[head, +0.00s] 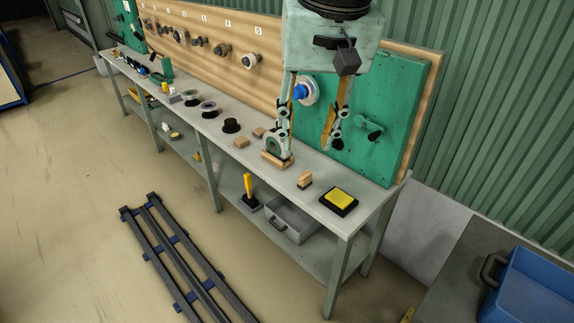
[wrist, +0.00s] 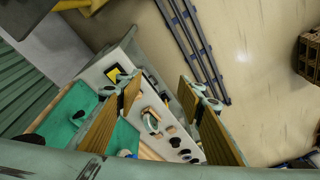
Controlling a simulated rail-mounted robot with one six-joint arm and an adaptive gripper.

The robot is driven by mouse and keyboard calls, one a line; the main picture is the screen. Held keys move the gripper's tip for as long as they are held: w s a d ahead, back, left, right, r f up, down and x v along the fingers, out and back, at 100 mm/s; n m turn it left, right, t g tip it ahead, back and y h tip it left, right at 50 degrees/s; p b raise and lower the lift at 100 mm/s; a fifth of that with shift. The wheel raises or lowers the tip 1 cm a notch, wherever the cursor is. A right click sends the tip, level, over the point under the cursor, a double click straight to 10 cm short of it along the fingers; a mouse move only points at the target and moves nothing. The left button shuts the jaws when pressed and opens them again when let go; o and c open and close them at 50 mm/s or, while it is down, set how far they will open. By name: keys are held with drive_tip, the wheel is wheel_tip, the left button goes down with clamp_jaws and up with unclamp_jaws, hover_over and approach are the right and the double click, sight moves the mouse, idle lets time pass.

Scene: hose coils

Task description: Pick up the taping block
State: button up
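Which piece is the taping block is not certain. The likeliest is a wooden block (head: 277,162) on the bench, with a pale green rounded part (head: 274,146) upright at its top. In the wrist view a block with a rounded part (wrist: 152,118) shows between the fingers. A smaller wooden block (head: 304,180) stands to its right, and flat wooden pieces (head: 240,142) lie to its left. My gripper (head: 309,143) is open above the bench, its left finger overlapping the rounded part in the head view. In the wrist view my gripper (wrist: 160,93) is wide open, with nothing held.
The grey bench (head: 325,218) holds a black tray with a yellow pad (head: 339,201), a black spool (head: 231,125) and dark rings (head: 208,110). A green panel (head: 385,140) with a blue-centred reel (head: 303,92) stands close behind my gripper. A grey bin (head: 290,222) sits below.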

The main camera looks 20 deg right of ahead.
drive_tip(key=w+d+f+m, duration=0.1)
drive_tip(key=w+d+f, duration=0.1)
drive_tip(key=w, duration=0.3)
drive_tip(key=w+d+f+m, duration=0.1)
drive_tip(key=w+d+f, duration=0.1)
drive_tip(key=w, duration=0.4)
drive_tip(key=m+g, duration=0.3)
drive_tip(key=m, duration=0.5)
hover_over(306, 174)
wheel_tip(306, 174, down, 29)
drive_tip(key=shift+r+p, duration=0.15)
drive_tip(key=shift+p, duration=0.25)
drive_tip(key=shift+s+a, duration=0.1)
drive_tip(key=shift+f+b, duration=0.4)
drive_tip(key=shift+f, duration=3.9)
drive_tip(key=shift+f, duration=0.1)
